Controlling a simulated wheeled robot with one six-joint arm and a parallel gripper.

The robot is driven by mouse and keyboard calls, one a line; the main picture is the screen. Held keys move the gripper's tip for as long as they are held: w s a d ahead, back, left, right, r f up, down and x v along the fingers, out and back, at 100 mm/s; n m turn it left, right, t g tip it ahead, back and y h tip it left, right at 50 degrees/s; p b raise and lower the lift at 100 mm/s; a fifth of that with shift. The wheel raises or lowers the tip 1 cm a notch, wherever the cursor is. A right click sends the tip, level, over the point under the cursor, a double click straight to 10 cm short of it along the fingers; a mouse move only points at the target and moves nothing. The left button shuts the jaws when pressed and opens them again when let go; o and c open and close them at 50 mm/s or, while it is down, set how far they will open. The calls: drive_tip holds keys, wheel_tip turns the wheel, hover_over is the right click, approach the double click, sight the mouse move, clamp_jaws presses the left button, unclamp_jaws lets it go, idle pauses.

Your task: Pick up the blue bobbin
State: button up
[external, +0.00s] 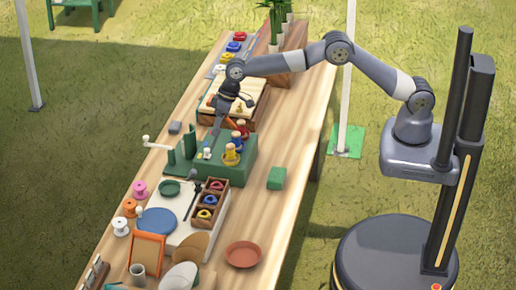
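A small blue bobbin (236,138) appears to stand on the green winding stand (238,168), between a red bobbin (241,128) and a yellow bobbin (231,155). Another blue round piece (209,199) lies in the middle compartment of the wooden box (221,211), with a red piece above it and a yellow one below. My gripper (215,130) points down over the stand's far side, to the left of the standing blue bobbin and apart from it. Its fingers are too small to tell open from shut, and I see nothing held.
White, orange and pink spools (139,189) stand along the left table edge. A green block (276,178) and a terracotta dish (243,254) lie at the right. A hand crank (157,144) sticks out left of the stand. Bare wood (290,130) is free on the right.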

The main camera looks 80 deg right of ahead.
drive_tip(key=s+d+r+m+t+y+b, duration=0.1)
drive_tip(key=s+d+m+t+y+b, duration=0.15)
drive_tip(key=s+d+m, duration=0.8)
drive_tip(key=s+d+m+t+y+b, duration=0.2)
drive_tip(key=d+m+t+y, duration=0.15)
drive_tip(key=m, duration=1.45)
approach(236, 141)
drive_tip(key=shift+w+a+f+p, duration=0.15)
drive_tip(key=shift+w+f+p, duration=0.1)
drive_tip(key=shift+w+p, duration=0.2)
drive_tip(key=shift+w+a+f+p, duration=0.2)
drive_tip(key=shift+w+f+p, duration=0.1)
drive_tip(key=shift+w, duration=0.2)
drive_tip(key=shift+t, duration=0.3)
drive_tip(key=shift+p+x, duration=1.1)
drive_tip(key=shift+x, duration=1.8)
drive_tip(key=shift+s+f, duration=0.15)
drive_tip(key=shift+f, duration=0.05)
drive_tip(key=c, duration=0.6)
